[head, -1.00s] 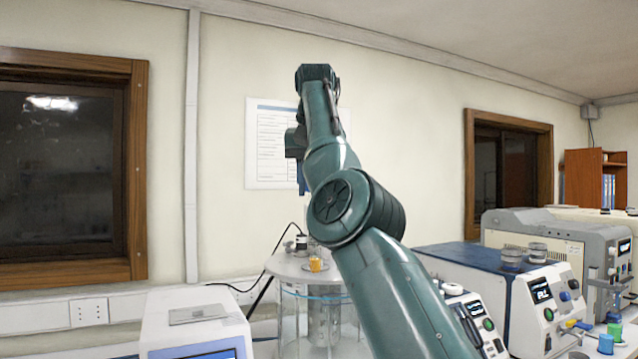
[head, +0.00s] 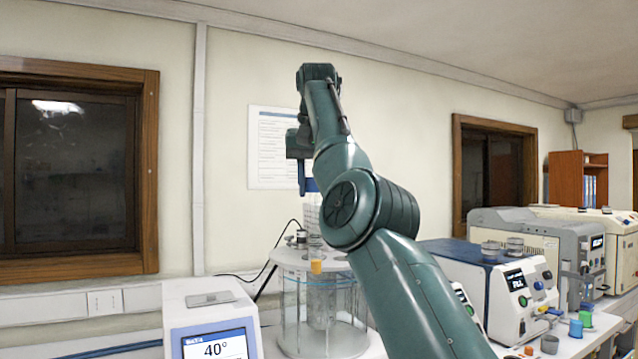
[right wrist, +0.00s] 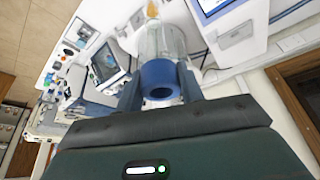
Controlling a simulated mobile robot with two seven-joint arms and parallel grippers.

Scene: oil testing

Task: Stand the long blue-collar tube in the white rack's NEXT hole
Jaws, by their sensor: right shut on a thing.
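My right gripper (right wrist: 160,82) is shut on the long tube, with its fingers on both sides of the blue collar (right wrist: 160,80). The clear tube body (right wrist: 162,40) runs away from the collar, with orange at its far end. In the head view my right gripper (head: 304,182) is held high, partly hidden by my own wrist. The blue collar (head: 312,185) shows beside it, and the clear body hangs below. An orange patch (head: 316,266) lies in line under the tube, before the glass bath. I cannot make out the white rack in either view. My left gripper is not in view.
A round glass bath (head: 345,310) with a pale lid stands behind the tube. A white device reading 40° (head: 212,325) is left of it. Blue-grey instruments (head: 515,285) and small coloured containers (head: 580,325) fill the right bench.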

